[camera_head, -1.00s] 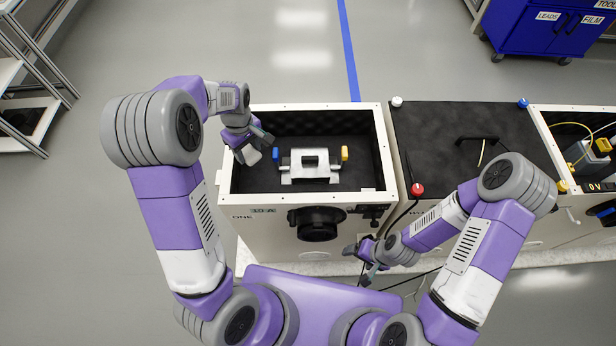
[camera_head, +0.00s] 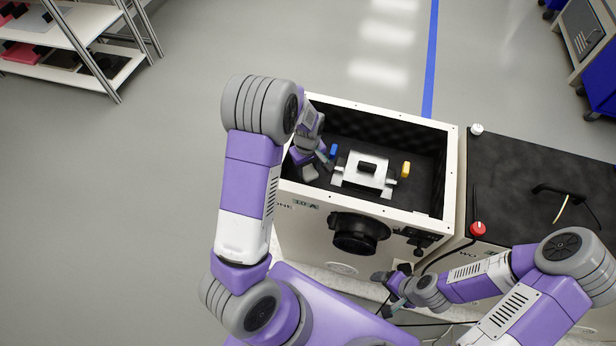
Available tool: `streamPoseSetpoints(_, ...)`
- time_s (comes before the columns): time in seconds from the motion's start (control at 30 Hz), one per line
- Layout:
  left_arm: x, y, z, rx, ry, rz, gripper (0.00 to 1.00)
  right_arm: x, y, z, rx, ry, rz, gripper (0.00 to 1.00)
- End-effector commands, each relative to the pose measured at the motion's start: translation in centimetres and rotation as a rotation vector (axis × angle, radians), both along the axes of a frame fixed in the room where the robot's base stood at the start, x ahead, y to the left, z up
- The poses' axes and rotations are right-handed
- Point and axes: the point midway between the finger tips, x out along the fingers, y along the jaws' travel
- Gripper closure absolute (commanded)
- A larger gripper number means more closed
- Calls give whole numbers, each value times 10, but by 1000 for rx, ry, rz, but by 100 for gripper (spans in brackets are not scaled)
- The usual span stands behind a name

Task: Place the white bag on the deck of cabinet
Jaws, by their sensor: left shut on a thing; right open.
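My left gripper (camera_head: 320,162) is at the left inner side of the open cabinet (camera_head: 446,190), beside a small blue block. It is shut on a small pale thing, which looks like the white bag (camera_head: 310,173); the fingers partly cover it. I cannot tell whether the bag touches the cabinet floor. The closed cabinet to the right has a flat black deck (camera_head: 510,180) with a black handle. My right gripper (camera_head: 388,292) is open and empty, low in front of the cabinets.
A silver bracket (camera_head: 365,172) stands inside the open cabinet, between the blue block (camera_head: 333,151) and a yellow block (camera_head: 405,169). Dark cables hang in front. A shelf rack (camera_head: 85,60) is at upper left.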

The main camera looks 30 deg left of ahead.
Motion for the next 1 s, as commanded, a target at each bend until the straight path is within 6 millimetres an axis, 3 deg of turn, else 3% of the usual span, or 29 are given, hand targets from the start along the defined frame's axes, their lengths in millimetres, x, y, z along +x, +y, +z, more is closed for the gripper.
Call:
streamPoseSetpoints(0.4, 0, 0, -48, 0, 0, 0, 78, 0, 0, -18, 0, 0, 0, 18)
streamPoseSetpoints(0.77, 0, 0, -50, 0, -1, 0, 78, 0, 0, -19, 0, 0, 0, 18)
streamPoseSetpoints(0.8, 0, 0, -49, 0, -2, 0, 42, 0, 0, -18, 0, 0, 0, 18)
streamPoseSetpoints(0.93, 0, 0, -49, 0, -1, 0, 22, 0, 0, -18, 0, 0, 0, 18)
streamPoseSetpoints(1.0, 0, 0, -49, 0, -1, 0, 22, 0, 0, -18, 0, 0, 0, 18)
